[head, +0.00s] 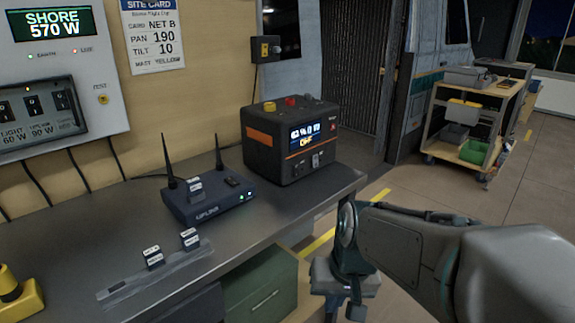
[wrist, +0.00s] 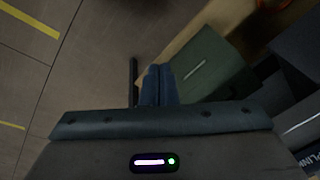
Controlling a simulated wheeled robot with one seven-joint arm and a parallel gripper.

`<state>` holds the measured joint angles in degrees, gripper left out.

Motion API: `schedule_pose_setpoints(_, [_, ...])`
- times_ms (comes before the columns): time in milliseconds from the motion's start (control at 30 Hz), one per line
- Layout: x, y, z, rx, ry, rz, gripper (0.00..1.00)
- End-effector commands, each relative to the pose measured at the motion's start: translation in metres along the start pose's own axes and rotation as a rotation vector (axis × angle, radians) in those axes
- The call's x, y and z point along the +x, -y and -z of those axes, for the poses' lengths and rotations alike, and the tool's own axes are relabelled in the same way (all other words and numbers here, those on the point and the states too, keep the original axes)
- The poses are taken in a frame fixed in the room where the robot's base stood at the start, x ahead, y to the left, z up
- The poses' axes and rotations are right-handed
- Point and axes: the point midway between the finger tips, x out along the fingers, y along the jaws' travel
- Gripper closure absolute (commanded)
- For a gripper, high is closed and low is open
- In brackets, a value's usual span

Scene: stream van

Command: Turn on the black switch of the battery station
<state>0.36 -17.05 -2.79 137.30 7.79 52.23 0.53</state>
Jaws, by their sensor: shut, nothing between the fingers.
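The battery station (head: 272,148) is a black box with an orange stripe, standing at the back right of the grey bench. Its lit display (head: 305,133) shows figures and the word OFF in yellow. A small black switch (head: 316,160) sits low on its front face, below the display; its position is too small to read. My gripper (head: 355,311) hangs off the bench's right end, in front of and below the station, touching nothing. In the wrist view its fingers (wrist: 158,84) are together and empty. The station is not in the wrist view.
A router (head: 208,202) with two antennas stands left of the station. Small labelled blocks sit on a strip (head: 155,278) near the bench's front. A green drawer unit (head: 262,290) is under the bench. A trolley (head: 470,115) stands far right. Floor beside the bench is open.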

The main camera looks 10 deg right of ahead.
Motion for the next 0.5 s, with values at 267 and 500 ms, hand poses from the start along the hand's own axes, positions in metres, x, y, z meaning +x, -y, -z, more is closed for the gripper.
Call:
schedule_pose_setpoints(267, [-0.092, 0.008, 0.163, 0.501, -0.123, 0.336, 1.0])
schedule_pose_setpoints(500, [-0.137, -0.012, 0.252, 0.74, -0.221, 0.509, 1.0])
